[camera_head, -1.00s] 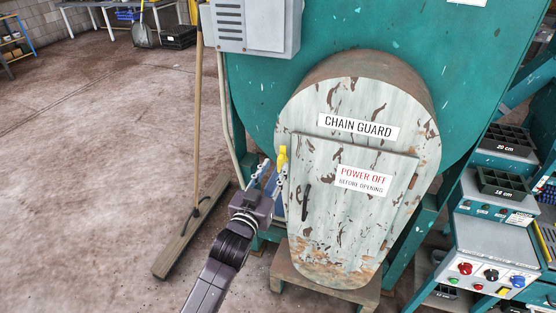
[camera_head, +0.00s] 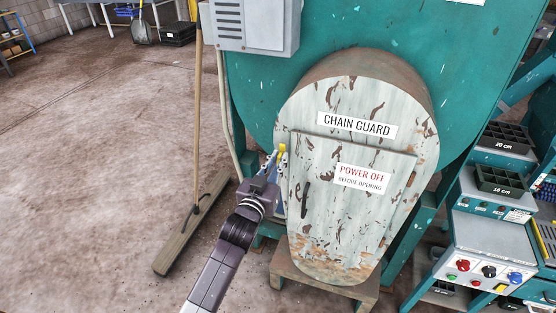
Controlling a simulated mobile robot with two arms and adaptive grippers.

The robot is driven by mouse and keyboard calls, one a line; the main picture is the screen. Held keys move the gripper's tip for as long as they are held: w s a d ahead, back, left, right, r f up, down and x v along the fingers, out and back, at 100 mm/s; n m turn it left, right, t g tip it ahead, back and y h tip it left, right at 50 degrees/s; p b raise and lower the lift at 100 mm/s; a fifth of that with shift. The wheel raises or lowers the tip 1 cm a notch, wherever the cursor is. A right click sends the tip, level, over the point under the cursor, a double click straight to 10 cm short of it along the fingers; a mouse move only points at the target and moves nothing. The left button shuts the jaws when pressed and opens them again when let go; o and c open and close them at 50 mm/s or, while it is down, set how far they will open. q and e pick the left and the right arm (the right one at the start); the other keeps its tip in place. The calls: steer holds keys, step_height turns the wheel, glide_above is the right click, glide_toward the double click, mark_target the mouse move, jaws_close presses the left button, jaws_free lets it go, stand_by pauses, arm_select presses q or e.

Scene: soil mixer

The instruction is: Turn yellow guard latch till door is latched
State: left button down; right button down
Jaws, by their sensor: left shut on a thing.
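The pale, rust-streaked chain guard (camera_head: 345,230) covers the front of the teal mixer. Its door panel (camera_head: 335,205), with a black handle and a red "POWER OFF" label, lies flat in the guard's face. The yellow latch (camera_head: 282,149) shows as a small tip at the door's left edge. My left gripper (camera_head: 276,160) is at this latch with its fingers around it, shut on it. The fingers hide the lower part of the latch. My right gripper is not in view.
A grey electrical box (camera_head: 252,25) hangs above the latch. A broom (camera_head: 194,215) stands left of my arm. The floor at left is open.

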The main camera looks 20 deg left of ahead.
arm_select(q)
steer(key=shift+d+m, duration=0.1)
steer(key=shift+m, duration=0.2)
steer(key=m, duration=0.4)
steer(key=d+f+m, duration=0.1)
steer(key=m, duration=0.4)
steer(key=d+m+b, duration=0.1)
steer(key=m, duration=0.4)
steer(key=shift+f, duration=0.35)
steer(key=shift+f+m, duration=0.25)
steer(key=shift+m, duration=1.45)
steer(key=c, duration=2)
jaws_free()
steer(key=shift+o, duration=0.2)
